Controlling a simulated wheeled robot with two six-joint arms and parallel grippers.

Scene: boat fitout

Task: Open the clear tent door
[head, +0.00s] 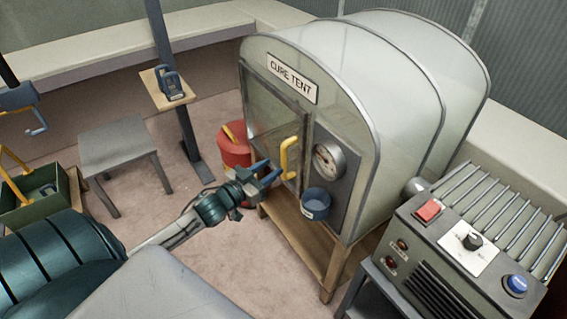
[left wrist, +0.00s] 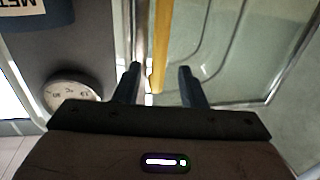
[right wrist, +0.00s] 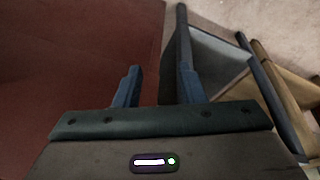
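The cure tent (head: 395,95) is a pale rounded cabinet on a wooden stand. Its clear door (head: 268,115) sits in the front frame and looks shut. A yellow upright handle (head: 289,158) is at the door's right edge. My left gripper (head: 272,172) is open just left of the handle's lower part. In the left wrist view the yellow handle (left wrist: 161,45) shows between the open fingertips (left wrist: 160,72), with gaps on both sides; I cannot tell how deep it sits. My right gripper (right wrist: 158,75) is open and empty in the right wrist view; it does not show in the head view.
A round gauge (head: 329,160) and a blue cup (head: 315,203) are right of the handle. A red bucket (head: 233,150) stands left of the tent. A control box (head: 470,245) is at the right. A grey stool (head: 117,144) stands left, with open floor between.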

